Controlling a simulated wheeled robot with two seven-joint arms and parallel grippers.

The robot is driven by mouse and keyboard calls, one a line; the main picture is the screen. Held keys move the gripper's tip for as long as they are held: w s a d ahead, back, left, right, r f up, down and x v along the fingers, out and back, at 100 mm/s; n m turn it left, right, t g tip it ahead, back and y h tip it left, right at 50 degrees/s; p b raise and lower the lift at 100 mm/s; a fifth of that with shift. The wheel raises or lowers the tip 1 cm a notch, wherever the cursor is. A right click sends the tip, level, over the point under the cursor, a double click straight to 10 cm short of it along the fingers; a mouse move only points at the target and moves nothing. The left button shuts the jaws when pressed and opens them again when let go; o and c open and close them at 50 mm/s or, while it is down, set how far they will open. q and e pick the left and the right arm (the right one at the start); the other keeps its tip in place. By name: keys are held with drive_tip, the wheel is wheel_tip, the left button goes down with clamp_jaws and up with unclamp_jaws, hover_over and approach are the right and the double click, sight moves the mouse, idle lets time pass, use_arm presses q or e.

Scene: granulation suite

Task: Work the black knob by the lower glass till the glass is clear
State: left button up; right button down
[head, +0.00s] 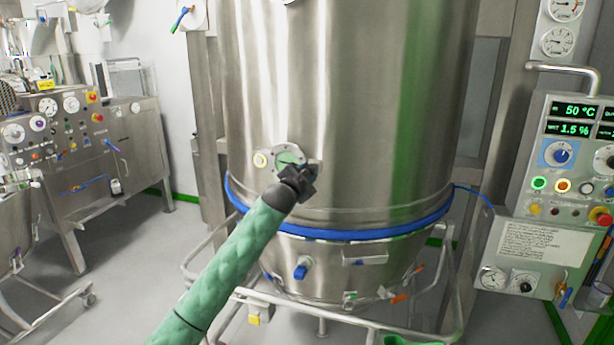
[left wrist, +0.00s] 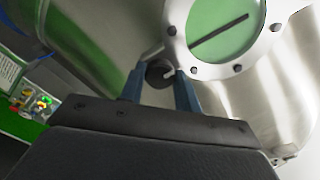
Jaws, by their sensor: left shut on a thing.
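The lower glass (head: 287,158) is a small round window in a bolted steel ring, low on the big steel vessel. In the left wrist view the glass (left wrist: 212,18) looks green, with a dark straight bar slanting across it. The black knob (left wrist: 158,74) sits just beside the ring. My left gripper (left wrist: 161,85) is shut on the black knob, with one blue-grey finger on each side. In the head view my left gripper (head: 300,181) covers the knob and the lower right of the ring. My right gripper is not in view.
The steel vessel (head: 350,100) fills the middle, with a blue band (head: 350,234) around it below the glass. A tubular frame (head: 330,318) stands around its base. A control panel (head: 562,190) is at the right, and a steel machine (head: 95,140) at the left.

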use_arm(q)
drive_tip(key=shift+m, duration=3.3)
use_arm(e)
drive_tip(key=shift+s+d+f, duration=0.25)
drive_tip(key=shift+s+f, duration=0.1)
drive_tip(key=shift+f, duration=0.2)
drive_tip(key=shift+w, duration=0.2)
use_arm(q)
drive_tip(key=o, duration=1)
drive_tip(key=shift+w, duration=0.1)
drive_tip(key=shift+c, duration=0.2)
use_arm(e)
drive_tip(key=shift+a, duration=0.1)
use_arm(q)
drive_tip(key=b+v, duration=0.2)
drive_tip(key=v, duration=0.5)
drive_tip(key=shift+s+b, duration=0.3)
drive_tip(key=shift+s, duration=0.1)
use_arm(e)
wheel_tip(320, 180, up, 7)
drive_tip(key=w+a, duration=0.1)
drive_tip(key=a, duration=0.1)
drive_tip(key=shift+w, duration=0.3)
